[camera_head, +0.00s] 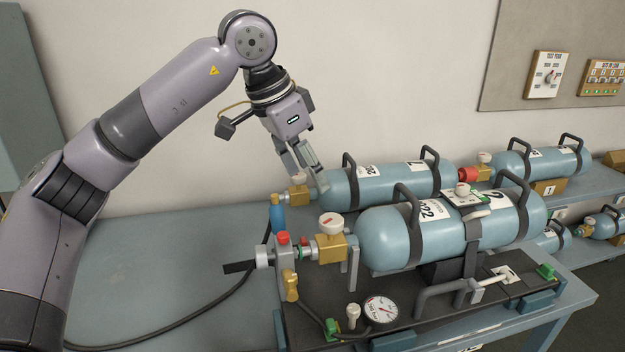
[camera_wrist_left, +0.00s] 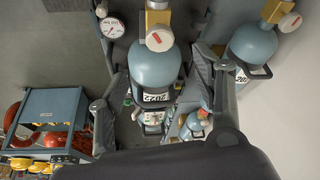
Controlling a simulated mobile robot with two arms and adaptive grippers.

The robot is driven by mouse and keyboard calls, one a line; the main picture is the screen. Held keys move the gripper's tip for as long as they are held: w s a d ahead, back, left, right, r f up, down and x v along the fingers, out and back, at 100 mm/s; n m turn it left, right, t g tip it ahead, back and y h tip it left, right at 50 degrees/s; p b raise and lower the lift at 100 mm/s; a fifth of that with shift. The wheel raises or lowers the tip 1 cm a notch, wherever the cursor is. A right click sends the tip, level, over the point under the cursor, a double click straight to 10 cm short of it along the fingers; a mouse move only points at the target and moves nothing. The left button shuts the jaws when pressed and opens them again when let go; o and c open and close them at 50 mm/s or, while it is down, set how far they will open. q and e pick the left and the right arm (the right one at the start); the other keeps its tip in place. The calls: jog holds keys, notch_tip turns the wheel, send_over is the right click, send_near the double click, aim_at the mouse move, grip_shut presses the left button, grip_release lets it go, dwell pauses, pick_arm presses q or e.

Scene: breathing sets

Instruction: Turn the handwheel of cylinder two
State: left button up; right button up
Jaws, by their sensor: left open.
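Cylinder two (camera_head: 405,235) is the front light blue cylinder, marked "2", lying strapped on a dark stand. Its handwheel (camera_head: 332,223) is a pale disc with a red mark, on a brass valve (camera_head: 330,248) at the left end. In the left wrist view the handwheel (camera_wrist_left: 160,39) is at top middle, above the cylinder's rounded end (camera_wrist_left: 155,65). My left gripper (camera_head: 312,178) is open and empty, pointing down. It is above and behind this handwheel, apart from it, and overlaps the rear cylinder's left end in the picture. My right gripper is not in view.
The rear cylinder (camera_head: 375,184), marked "1", has its own handwheel (camera_head: 298,178) close to my gripper in the picture. A gauge (camera_head: 381,310) and hose fittings crowd the stand's front. The bench (camera_head: 160,270) is mostly clear at left, with a black hose.

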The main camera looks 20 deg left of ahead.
pick_arm(q)
notch_tip(320, 180, up, 6)
jog(key=m+g+y+p, duration=0.3)
jog(key=m+p, duration=1)
jog(key=m, duration=1.7)
send_over(332, 218)
notch_tip(332, 218, down, 16)
jog(key=p, duration=0.5)
jog(key=shift+r, duration=0.15)
jog(key=shift+f, duration=0.55)
